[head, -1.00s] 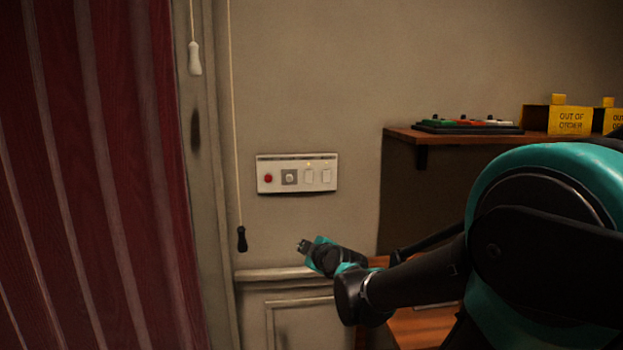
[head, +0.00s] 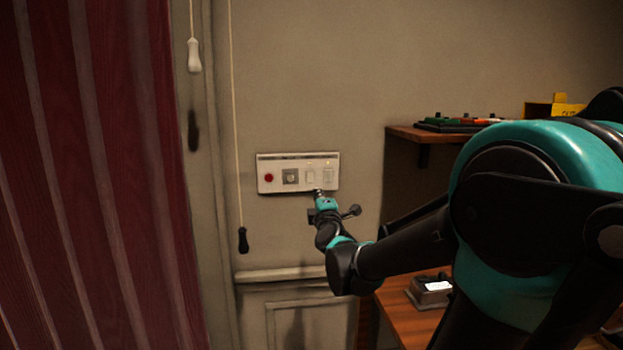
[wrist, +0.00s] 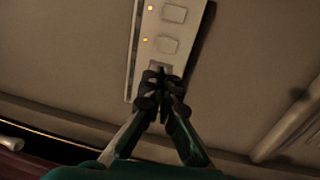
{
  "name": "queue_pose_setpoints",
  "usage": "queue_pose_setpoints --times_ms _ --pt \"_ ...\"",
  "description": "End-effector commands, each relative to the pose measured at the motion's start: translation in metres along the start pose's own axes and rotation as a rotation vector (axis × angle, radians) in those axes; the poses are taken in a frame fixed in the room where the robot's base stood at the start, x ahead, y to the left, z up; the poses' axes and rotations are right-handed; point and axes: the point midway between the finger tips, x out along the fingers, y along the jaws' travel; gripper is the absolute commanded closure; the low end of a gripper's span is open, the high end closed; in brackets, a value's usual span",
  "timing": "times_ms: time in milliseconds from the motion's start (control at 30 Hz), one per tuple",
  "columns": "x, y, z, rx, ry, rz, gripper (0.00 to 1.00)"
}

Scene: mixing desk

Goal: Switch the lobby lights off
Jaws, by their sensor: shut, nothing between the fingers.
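A pale switch panel (head: 268,161) is on the wall, with a red button (head: 269,177), a grey knob plate (head: 290,176) and two white rocker switches (head: 327,174) in a row. Its labels are too small to read. In the wrist view the two rockers (wrist: 173,14) are above my fingers, each beside a lit amber lamp. My gripper (head: 317,193) is shut and empty, its tips at the panel's lower edge under the rockers in the head view. In the wrist view the fingertips (wrist: 160,78) overlap a grey square; I cannot tell whether they touch.
A cord with a black handle (head: 243,240) hangs left of the panel, and another with a white handle (head: 194,55) hangs further left. A red curtain (head: 90,180) fills the left. A shelf (head: 410,133) with coloured buttons and a desk with a small device (head: 432,291) are right.

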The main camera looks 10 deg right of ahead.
Motion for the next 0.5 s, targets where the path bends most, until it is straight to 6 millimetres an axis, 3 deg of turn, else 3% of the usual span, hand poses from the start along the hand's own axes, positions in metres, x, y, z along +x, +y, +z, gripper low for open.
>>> queue_pose_setpoints --times_ms 267,500 --pt "0.012 0.000 0.000 0.002 0.000 -0.001 1.00" --pt "0.048 0.000 0.000 0.000 0.000 0.000 1.00"
